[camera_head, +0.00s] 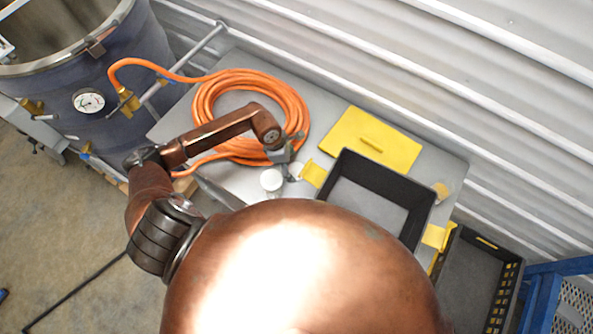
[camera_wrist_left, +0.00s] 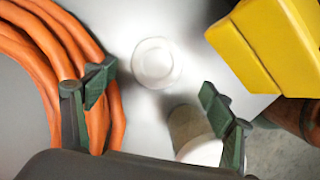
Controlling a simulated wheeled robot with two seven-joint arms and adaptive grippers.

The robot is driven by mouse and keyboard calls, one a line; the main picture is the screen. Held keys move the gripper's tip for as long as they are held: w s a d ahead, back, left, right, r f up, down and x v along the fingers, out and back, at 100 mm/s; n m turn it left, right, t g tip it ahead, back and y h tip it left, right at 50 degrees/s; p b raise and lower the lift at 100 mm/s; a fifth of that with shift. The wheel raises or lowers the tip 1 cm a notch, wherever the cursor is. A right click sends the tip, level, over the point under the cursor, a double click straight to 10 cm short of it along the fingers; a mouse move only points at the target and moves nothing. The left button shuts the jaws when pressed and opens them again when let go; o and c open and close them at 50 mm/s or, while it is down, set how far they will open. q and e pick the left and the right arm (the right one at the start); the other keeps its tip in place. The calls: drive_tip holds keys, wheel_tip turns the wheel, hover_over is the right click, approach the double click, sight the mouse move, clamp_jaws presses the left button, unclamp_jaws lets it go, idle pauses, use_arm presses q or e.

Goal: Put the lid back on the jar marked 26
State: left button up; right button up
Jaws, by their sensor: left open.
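My left gripper (camera_head: 288,163) is open over the metal table, seen from above in the head view. In the left wrist view, a flat white round piece (camera_wrist_left: 153,62), which looks like the lid, lies on the table ahead of the gap between the open fingers (camera_wrist_left: 157,84). It shows partly beside the gripper in the head view (camera_head: 297,171). A small jar with a white top (camera_head: 271,180) stands to its left; in the left wrist view the jar (camera_wrist_left: 187,124) is partly behind the right finger. No number is readable. My right gripper is not in view.
A coiled orange hose (camera_head: 237,82) lies behind and left of the gripper. A yellow flat panel (camera_head: 372,139) lies at the back. A blue-grey vessel with a gauge (camera_head: 88,101) stands left.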

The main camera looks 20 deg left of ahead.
sight(296, 170)
use_arm(q)
drive_tip(key=shift+d+f+p, duration=0.1)
drive_tip(key=shift+f+p, duration=0.2)
drive_tip(key=x, duration=0.1)
drive_tip(key=p+x, duration=0.1)
drive_tip(key=x, duration=0.1)
drive_tip(key=shift+w+d+f+p, duration=0.1)
drive_tip(key=shift+w+f+p, duration=0.15)
drive_tip(key=shift+p, duration=0.05)
drive_tip(key=shift+w+f, duration=0.1)
drive_tip(key=shift+f, duration=0.4)
drive_tip(key=shift+c, duration=0.3)
drive_tip(key=shift+c, duration=0.8)
drive_tip(key=c, duration=0.7)
